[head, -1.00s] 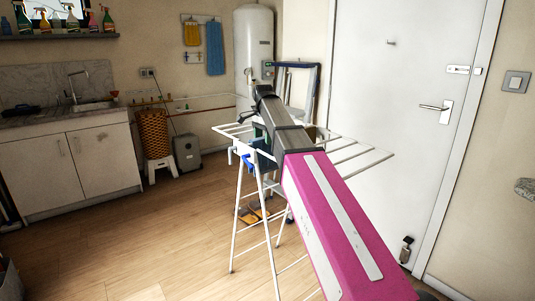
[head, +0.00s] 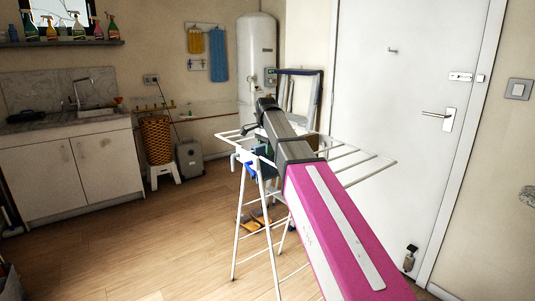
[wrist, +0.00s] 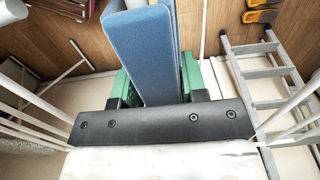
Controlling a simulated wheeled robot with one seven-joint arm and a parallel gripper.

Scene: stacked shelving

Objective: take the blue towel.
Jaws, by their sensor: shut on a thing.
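My gripper (wrist: 157,82) is shut on a long, folded blue towel (wrist: 140,40) in the wrist view.
The rack's white rods run close on both sides of my gripper. A grey ladder (wrist: 262,85) stands at the right of the wrist view. A white door (head: 400,90) is at the right, a sink cabinet (head: 70,170) at the left.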

